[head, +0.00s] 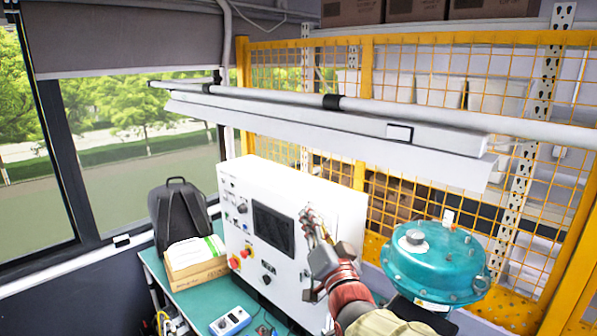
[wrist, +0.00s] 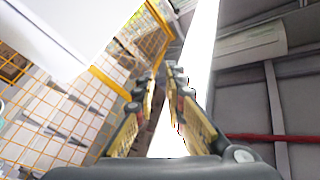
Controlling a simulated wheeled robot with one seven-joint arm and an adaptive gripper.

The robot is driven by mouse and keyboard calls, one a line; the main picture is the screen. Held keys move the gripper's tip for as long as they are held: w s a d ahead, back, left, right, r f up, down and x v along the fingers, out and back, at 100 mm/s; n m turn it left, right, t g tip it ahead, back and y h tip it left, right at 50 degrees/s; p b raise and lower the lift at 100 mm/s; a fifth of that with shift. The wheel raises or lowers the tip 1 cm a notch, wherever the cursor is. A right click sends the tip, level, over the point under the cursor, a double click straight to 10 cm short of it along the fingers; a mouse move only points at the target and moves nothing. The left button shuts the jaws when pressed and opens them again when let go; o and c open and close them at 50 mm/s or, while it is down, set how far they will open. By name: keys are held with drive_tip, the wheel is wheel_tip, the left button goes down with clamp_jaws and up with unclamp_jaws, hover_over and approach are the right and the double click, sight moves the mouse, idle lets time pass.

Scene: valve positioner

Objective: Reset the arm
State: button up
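My arm comes in from the bottom of the head view, with a red and grey wrist. My gripper (head: 309,214) points up in front of the white control panel, right of its dark screen. In the wrist view my gripper (wrist: 164,76) shows two yellow-padded fingers with a clear gap between them. It is open and nothing is held between the fingers. The wrist camera looks up toward the ceiling and a bright lamp strip (wrist: 190,80).
The white control panel (head: 262,195) stands on a green table (head: 208,300). A teal valve positioner housing (head: 437,265) is right of my arm. A cardboard box (head: 196,265) and black backpack (head: 180,215) are left. A yellow mesh fence (head: 365,75) and hanging lamp (head: 330,120) are behind and above.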

drive_tip(key=s+d+f+n+g+h, duration=0.1)
drive_tip(key=s+d+f+g, duration=0.15)
drive_tip(key=f, duration=0.45)
drive_tip(key=s+d+f+n+g+h+b, duration=0.1)
drive_tip(key=s+f+n+g, duration=0.1)
drive_tip(key=s+f+g, duration=0.3)
drive_tip(key=s+d+f+n+g+h, duration=0.1)
drive_tip(key=s+f+g, duration=0.15)
drive_tip(key=f, duration=0.55)
drive_tip(key=s+d+f+g+b, duration=0.1)
drive_tip(key=s+d+b, duration=0.1)
drive_tip(key=s, duration=0.6)
drive_tip(key=s+d+f+g+h+b, duration=0.1)
drive_tip(key=s+d, duration=0.3)
drive_tip(key=s, duration=0.4)
drive_tip(key=s+d+f+g+h+b, duration=0.1)
drive_tip(key=s+d+f+g+b, duration=0.1)
drive_tip(key=s, duration=0.5)
drive_tip(key=shift+s+d+f+b, duration=0.4)
drive_tip(key=shift+d+f+b, duration=0.1)
drive_tip(key=shift+d, duration=0.6)
drive_tip(key=shift+c, duration=0.7)
